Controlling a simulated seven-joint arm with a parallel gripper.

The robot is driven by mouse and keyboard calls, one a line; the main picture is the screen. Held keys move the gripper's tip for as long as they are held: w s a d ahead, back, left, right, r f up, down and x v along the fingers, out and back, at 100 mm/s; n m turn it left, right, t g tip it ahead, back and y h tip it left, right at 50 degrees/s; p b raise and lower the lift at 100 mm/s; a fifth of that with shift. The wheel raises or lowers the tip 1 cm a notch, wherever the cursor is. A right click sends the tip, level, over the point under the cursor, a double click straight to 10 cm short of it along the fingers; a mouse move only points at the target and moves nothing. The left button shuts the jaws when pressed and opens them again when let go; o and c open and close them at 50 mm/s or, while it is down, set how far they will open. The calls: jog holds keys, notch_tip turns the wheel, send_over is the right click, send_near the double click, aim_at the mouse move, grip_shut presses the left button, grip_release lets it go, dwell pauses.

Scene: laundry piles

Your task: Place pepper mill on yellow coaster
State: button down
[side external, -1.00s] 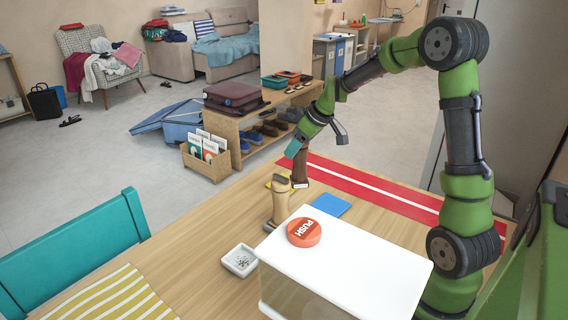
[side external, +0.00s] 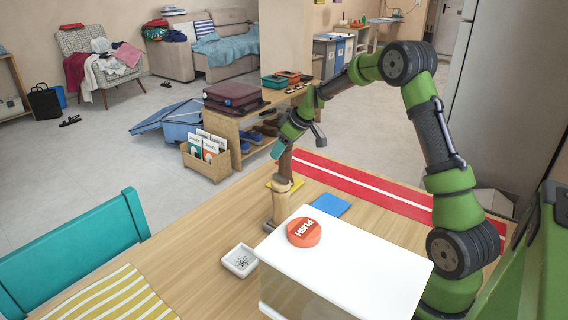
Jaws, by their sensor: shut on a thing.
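A dark brown pepper mill (side external: 286,163) is upright in my gripper (side external: 283,148), which is shut on its upper part. The mill is over or at the yellow coaster (side external: 297,184), behind a light wooden mill-like piece (side external: 281,205). That piece hides the lower end of the dark mill and part of the coaster, so I cannot tell whether the mill touches the coaster.
A white box with a red PUSH button (side external: 304,232) stands in front right. A blue coaster (side external: 331,206) lies behind it, near a red striped runner (side external: 350,182). A small white dish (side external: 240,261) sits left of the box.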

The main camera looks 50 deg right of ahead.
jog(key=shift+c, duration=2.1)
grip_release()
jog(key=shift+f, duration=0.1)
jog(key=shift+r, duration=0.2)
jog(key=a+v, duration=0.1)
jog(key=v, duration=1)
jog(key=s+a+r+m, duration=0.1)
jog(key=s+a+r, duration=0.25)
jog(key=a, duration=0.35)
jog(key=s+a+r+m, duration=0.1)
jog(key=s+a+r, duration=0.2)
jog(key=s+a, duration=0.25)
jog(key=s+a+f+m+t+y, duration=0.1)
jog(key=s+a+f+m, duration=0.1)
jog(key=s+a, duration=0.8)
jog(key=s+m, duration=0.1)
jog(key=s, duration=0.3)
jog(key=shift+a+f, duration=0.2)
jog(key=shift+a, duration=0.15)
